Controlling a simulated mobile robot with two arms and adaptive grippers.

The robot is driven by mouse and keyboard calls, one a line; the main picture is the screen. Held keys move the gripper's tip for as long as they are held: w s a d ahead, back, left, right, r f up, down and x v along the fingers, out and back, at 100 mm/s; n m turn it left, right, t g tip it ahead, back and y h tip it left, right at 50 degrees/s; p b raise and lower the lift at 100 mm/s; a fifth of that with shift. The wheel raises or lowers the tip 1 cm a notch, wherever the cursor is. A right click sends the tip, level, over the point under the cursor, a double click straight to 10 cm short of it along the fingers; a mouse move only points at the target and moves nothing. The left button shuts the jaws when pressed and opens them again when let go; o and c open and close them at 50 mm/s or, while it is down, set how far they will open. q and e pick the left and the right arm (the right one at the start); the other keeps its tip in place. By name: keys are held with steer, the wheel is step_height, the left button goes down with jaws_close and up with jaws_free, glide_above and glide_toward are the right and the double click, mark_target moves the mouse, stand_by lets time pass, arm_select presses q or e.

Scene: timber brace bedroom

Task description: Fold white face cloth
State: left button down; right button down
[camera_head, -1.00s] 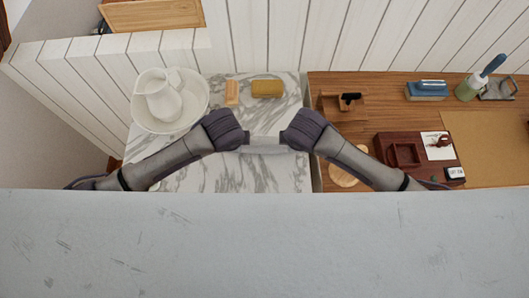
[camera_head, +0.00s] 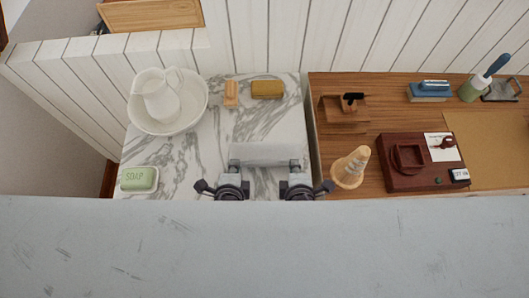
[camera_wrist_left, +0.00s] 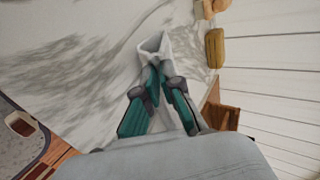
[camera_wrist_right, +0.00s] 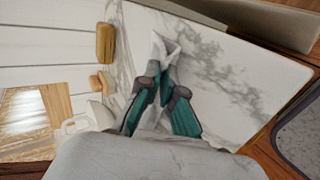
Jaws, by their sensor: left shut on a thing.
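The white face cloth (camera_head: 264,154) shows as a narrow light strip over the marble top in the head view. My left gripper (camera_head: 237,166) is at its near left end, with its fingers shut on a pinch of cloth, which also shows in the left wrist view (camera_wrist_left: 153,44). My right gripper (camera_head: 293,166) is at the near right end. Its fingers close on cloth in the right wrist view (camera_wrist_right: 163,45). Whether the middle of the cloth touches the marble cannot be told.
A white basin with a jug (camera_head: 160,95) stands back left, a green soap (camera_head: 139,178) front left. A wooden brush (camera_head: 231,93) and yellow sponge (camera_head: 267,89) lie behind the cloth. A wooden desk (camera_head: 380,110) adjoins on the right, with a tan cone-shaped object (camera_head: 349,168) near its edge.

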arm_select(q)
steer(key=c, duration=1)
jaws_free()
steer(key=shift+c, duration=0.2)
arm_select(e)
steer(key=c, duration=1)
jaws_free()
steer(key=shift+c, duration=0.2)
arm_select(q)
steer(key=shift+r, duration=0.1)
arm_select(e)
steer(key=shift+r, duration=0.1)
arm_select(q)
steer(key=shift+s+r, duration=0.1)
steer(key=shift+r, duration=0.2)
arm_select(e)
steer(key=shift+s+r, duration=0.2)
steer(key=shift+r, duration=0.1)
arm_select(q)
steer(key=s+r, duration=0.5)
steer(key=r, duration=0.3)
steer(key=shift+s+r, duration=0.15)
steer(key=shift+s, duration=0.25)
arm_select(e)
steer(key=s+r, duration=0.5)
steer(key=r, duration=0.3)
steer(key=shift+s+r, duration=0.15)
steer(key=shift+s, duration=0.2)
